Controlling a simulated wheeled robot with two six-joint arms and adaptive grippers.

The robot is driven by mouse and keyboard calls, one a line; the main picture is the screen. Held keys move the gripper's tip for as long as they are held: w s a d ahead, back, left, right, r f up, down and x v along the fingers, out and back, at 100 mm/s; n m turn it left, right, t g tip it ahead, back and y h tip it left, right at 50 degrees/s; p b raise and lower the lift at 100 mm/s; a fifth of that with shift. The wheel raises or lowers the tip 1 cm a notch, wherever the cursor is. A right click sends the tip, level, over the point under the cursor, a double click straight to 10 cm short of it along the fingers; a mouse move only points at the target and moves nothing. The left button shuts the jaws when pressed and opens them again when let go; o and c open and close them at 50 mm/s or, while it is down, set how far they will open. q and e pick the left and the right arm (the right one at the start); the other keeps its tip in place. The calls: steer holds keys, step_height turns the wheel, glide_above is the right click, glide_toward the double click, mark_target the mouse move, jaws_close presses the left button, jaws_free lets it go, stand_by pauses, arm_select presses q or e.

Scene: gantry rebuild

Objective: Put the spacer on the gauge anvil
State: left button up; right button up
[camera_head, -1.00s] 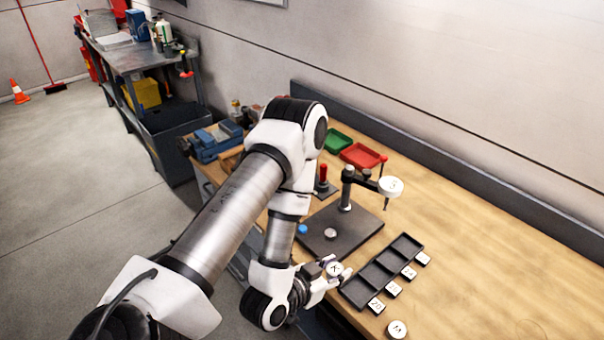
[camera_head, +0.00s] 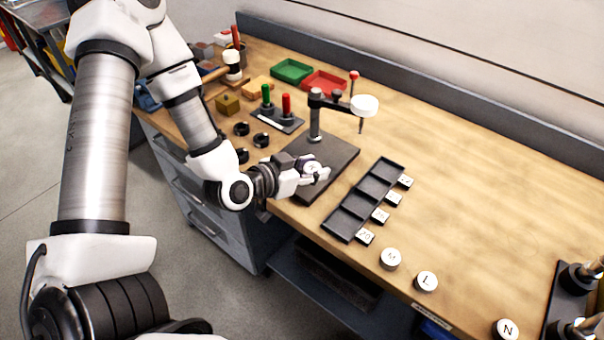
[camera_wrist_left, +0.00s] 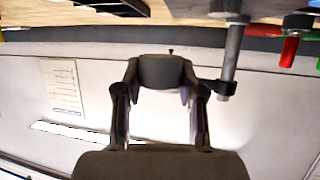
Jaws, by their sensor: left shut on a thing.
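My left gripper (camera_head: 314,173) is shut on the spacer (camera_head: 310,167), a pale round disc with a dark letter on top. In the left wrist view the spacer (camera_wrist_left: 163,71) shows as a dark round block between the two fingers. The gripper holds it at the front part of the gauge's black base plate (camera_head: 340,152); I cannot tell the height above it. The gauge (camera_head: 316,122) has a grey post, a side arm and a white round dial (camera_head: 364,105) with a thin probe below. The anvil is hidden by my gripper. My right gripper is not in view.
A black compartment tray (camera_head: 338,225) with number cards lies right of the plate. White lettered discs M (camera_head: 390,258), L (camera_head: 426,281) and N (camera_head: 505,329) stand near the front edge. Red and green pegs (camera_head: 286,105) and black rings (camera_head: 241,128) are left.

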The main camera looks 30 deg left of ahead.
arm_select(q)
steer(key=shift+w+a+f+b, duration=0.25)
steer(key=shift+w+a+b, duration=0.35)
steer(key=shift+w+a, duration=0.15)
steer(key=shift+w+a+r+p, duration=0.5)
steer(key=shift+r+p, duration=0.05)
steer(key=shift+p, duration=0.45)
steer(key=w+a, duration=0.1)
steer(key=w+a+f+p, duration=0.1)
steer(key=a, duration=0.1)
steer(key=shift+w+a, duration=0.2)
steer(key=shift+w, duration=0.05)
steer(key=f, duration=0.3)
steer(key=shift+s+d+f, duration=0.15)
steer(key=shift+d, duration=0.05)
steer(key=shift+f, duration=0.2)
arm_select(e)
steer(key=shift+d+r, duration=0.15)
arm_select(q)
steer(key=shift+f+b, duration=0.1)
steer(key=shift+b, duration=0.2)
steer(key=o, duration=0.9)
steer(key=shift+o, duration=1.3)
